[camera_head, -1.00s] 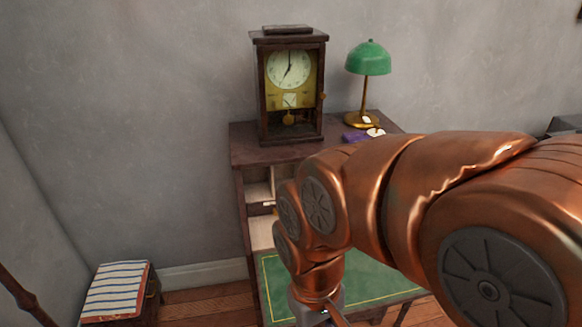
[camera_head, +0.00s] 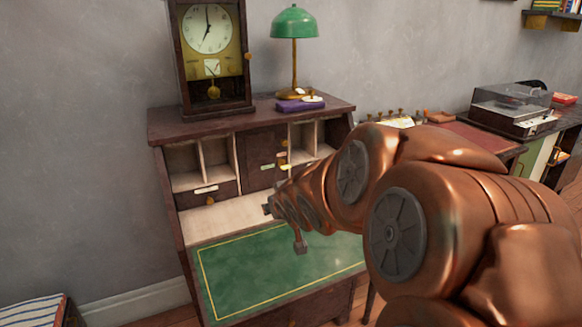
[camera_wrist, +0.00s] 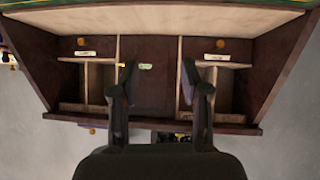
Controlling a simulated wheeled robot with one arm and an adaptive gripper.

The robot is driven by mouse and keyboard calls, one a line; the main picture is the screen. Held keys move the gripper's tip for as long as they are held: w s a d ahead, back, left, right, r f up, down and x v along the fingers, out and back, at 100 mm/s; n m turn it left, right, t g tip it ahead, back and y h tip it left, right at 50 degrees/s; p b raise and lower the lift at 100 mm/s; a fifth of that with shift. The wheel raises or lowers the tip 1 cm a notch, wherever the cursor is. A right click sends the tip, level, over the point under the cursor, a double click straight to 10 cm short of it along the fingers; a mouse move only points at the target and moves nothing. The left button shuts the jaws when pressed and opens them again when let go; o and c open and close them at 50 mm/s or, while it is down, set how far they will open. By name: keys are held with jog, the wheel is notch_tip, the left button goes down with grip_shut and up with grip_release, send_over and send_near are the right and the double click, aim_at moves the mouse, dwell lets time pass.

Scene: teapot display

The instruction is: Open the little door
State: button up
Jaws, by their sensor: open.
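The little door looks to be the dark wooden panel (camera_head: 259,149) in the middle of the desk's upper part, between open pigeonholes. It looks shut, and small labels and brass fittings show near its lower right. In the wrist view, which is upside down, the dark panel (camera_wrist: 152,93) lies between my two fingers. My gripper (camera_wrist: 159,76) is open and empty, pointing at the desk's compartments. In the head view my copper arm reaches in from the right, and its end is in front of the desk, partly hiding the right compartments. I cannot tell the exact gap to the door.
The green writing surface (camera_head: 270,275) lies lowered below the compartments. A clock (camera_head: 210,60), a green lamp (camera_head: 294,25) and a purple item (camera_head: 297,106) stand on top. Small drawers (camera_head: 208,195) flank the panel. A record player (camera_head: 510,105) stands on furniture at right.

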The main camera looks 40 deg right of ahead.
jog(key=d+t+h+b, duration=0.3)
jog(key=d+t+b, duration=0.3)
jog(key=d+b, duration=0.4)
jog(key=s+r+t+b, duration=0.2)
jog(key=s+t+b, duration=0.4)
jog(key=s+b, duration=0.15)
jog(key=p, duration=1.2)
send_near(286, 143)
jog(key=s+a+r, duration=0.2)
jog(key=s, duration=0.3)
jog(key=w+d, duration=0.1)
jog(key=w, duration=0.2)
jog(key=w+d, duration=0.1)
jog(key=w, duration=0.3)
jog(key=w+d, duration=0.1)
jog(key=w, duration=0.2)
jog(key=shift+w+d+r+b, duration=0.25)
jog(key=shift+d+r+b, duration=0.05)
jog(key=shift+r, duration=0.05)
jog(key=shift+x, duration=1.05)
jog(key=shift+d, duration=0.1)
